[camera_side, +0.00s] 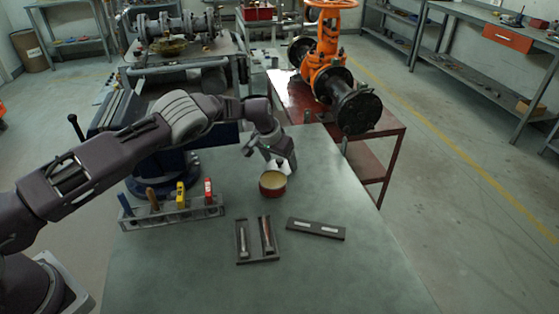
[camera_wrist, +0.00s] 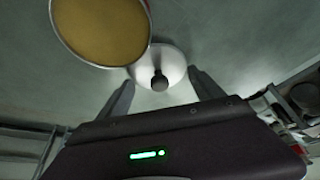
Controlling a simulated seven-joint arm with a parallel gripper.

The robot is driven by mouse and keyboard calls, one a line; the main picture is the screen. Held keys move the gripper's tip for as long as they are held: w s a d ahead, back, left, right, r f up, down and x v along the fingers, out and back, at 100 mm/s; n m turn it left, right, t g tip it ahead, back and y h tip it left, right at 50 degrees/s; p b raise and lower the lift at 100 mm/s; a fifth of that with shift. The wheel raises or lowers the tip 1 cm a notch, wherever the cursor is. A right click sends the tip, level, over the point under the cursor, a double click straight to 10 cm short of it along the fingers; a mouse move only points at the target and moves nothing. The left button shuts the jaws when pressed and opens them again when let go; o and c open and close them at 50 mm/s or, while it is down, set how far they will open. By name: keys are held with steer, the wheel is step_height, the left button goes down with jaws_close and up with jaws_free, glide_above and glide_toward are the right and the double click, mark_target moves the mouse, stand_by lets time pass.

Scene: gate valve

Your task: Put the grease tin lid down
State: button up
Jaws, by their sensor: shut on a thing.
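The grease tin (camera_side: 272,190) is a round red tin standing open on the green bench, with yellow-brown grease inside. In the wrist view the open tin (camera_wrist: 100,28) is at the upper left. The lid (camera_wrist: 148,58) is a pale silver disc with a dark knob in its middle. My gripper (camera_wrist: 161,77) is shut on the lid, with one finger at each side of it. In the side view my gripper (camera_side: 281,164) is just behind the tin, and the lid shows pale there. I cannot tell whether the lid touches the bench.
A rack (camera_side: 172,214) with several upright tools stands left of the tin. A dark tray (camera_side: 257,250) with two metal pieces and a dark flat bar (camera_side: 315,229) lie in front. The bench top (camera_side: 345,190) is clear to the right. An orange gate valve (camera_side: 325,62) stands behind.

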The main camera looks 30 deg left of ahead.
steer(key=o, duration=1.3)
steer(key=shift+f, duration=0.1)
steer(key=shift+o, duration=0.2)
steer(key=v, duration=1.2)
steer(key=s+r+n+h, duration=0.1)
steer(key=s+r+h, duration=0.1)
steer(key=s+r, duration=1.95)
steer(key=s+a+m+t+y, duration=0.1)
steer(key=s+y, duration=0.1)
steer(key=s, duration=2.2)
steer(key=shift+s, duration=0.3)
